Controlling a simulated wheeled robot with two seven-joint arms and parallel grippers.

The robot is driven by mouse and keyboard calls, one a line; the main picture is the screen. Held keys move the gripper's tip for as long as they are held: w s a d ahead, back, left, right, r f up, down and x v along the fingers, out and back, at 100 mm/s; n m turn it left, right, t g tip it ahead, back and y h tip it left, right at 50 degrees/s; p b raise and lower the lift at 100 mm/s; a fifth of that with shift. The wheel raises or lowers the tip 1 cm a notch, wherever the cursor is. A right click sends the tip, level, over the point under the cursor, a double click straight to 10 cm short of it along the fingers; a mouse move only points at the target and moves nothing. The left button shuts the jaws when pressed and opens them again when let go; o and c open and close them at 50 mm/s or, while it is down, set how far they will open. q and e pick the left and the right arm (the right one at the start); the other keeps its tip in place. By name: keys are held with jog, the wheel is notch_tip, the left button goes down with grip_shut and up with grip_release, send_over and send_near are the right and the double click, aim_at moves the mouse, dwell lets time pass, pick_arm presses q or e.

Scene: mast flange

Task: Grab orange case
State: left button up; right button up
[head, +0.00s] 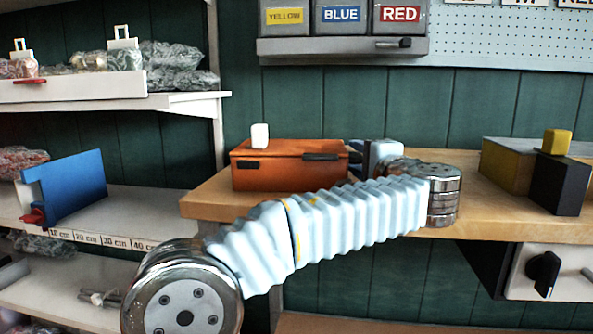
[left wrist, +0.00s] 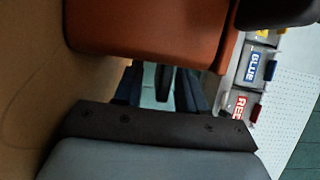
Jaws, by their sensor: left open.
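The orange case (head: 275,173) sits on the wooden bench top, left of centre in the head view. A small white block (head: 260,136) stands on its lid. My left arm reaches across in front of the bench, and my left gripper (head: 352,157) is at the case's right end, open and partly hidden behind my forearm. A dark bar lies across the case's right front; I cannot tell if it is a handle or a finger. In the left wrist view the orange case (left wrist: 150,35) fills the top, close to the gripper. My right gripper is not in view.
The wooden bench (head: 475,215) holds a grey and yellow case (head: 508,165) and a black box (head: 558,185) with a yellow block at right. Shelves with a blue case (head: 70,188) stand at left.

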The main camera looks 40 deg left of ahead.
pick_arm(q)
grip_shut()
dwell(0.3)
